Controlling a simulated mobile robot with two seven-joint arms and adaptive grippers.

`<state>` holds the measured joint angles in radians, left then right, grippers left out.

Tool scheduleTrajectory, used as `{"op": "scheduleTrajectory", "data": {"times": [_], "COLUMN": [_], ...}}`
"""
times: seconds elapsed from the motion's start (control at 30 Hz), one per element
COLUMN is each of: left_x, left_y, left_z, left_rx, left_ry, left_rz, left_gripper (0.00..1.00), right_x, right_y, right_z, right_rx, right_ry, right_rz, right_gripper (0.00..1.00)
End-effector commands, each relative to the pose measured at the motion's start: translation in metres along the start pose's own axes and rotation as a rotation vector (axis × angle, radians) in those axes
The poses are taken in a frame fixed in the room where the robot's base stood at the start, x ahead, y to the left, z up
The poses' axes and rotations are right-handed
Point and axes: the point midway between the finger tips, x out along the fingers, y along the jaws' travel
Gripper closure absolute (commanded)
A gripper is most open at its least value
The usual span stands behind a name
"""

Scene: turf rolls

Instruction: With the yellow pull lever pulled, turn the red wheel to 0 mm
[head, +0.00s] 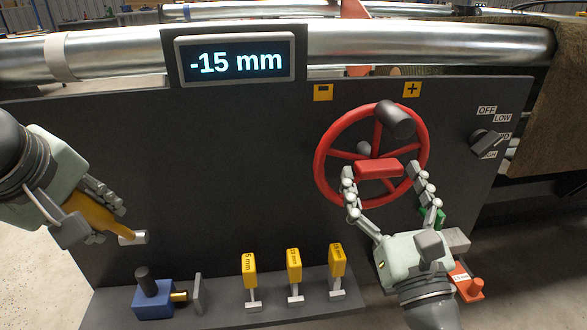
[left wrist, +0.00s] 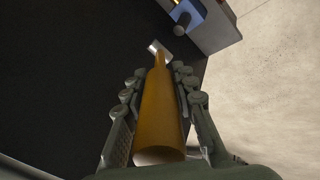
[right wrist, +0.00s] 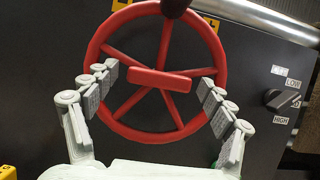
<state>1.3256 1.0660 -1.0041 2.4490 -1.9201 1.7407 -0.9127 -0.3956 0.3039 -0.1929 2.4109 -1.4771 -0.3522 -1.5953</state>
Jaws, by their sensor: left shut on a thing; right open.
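The display (head: 236,62) reads -15 mm. The red wheel (head: 322,183) is on the dark panel, with a dark knob (head: 397,120) at its upper right and a red bar across its middle. My right gripper (head: 384,180) is open in front of the wheel. In the right wrist view its fingers (right wrist: 154,85) stand on either side of the red bar (right wrist: 160,82), apart from it. The yellow pull lever (head: 92,212) is at the panel's left. My left gripper (head: 98,208) is shut on it; the lever also shows between the fingers in the left wrist view (left wrist: 160,105).
Yellow minus (head: 323,93) and plus (head: 412,89) signs sit above the wheel. A dark selector knob (head: 486,142) is at the right. Several yellow tags (head: 293,264) and a blue block (head: 153,301) stand on the lower ledge. The panel between lever and wheel is clear.

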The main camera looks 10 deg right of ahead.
Motion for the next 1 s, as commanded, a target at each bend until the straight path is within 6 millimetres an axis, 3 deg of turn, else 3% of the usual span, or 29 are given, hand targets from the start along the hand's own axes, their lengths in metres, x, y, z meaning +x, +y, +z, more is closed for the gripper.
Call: {"op": "scheduleTrajectory", "data": {"times": [0.27, 0.87, 1.0], "left_x": [0.0019, 0.0018, 0.0018], "left_y": [-0.0038, -0.0038, -0.0038], "left_z": [0.0027, 0.0027, 0.0027], "left_rx": [0.005, 0.005, 0.005], "left_ry": [-0.007, -0.006, -0.006], "left_rz": [-0.012, -0.012, -0.012], "left_gripper": [1.0, 1.0, 1.0], "right_x": [0.0008, 0.0006, 0.0006], "right_y": [0.0001, -0.0002, -0.0003], "right_z": [-0.0009, -0.0009, -0.0009], "right_rx": [0.0, 0.0, 0.005], "right_ry": [0.001, 0.001, 0.001], "right_rz": [0.0, -0.001, -0.004], "right_gripper": [0.17, 0.9, 0.9]}}
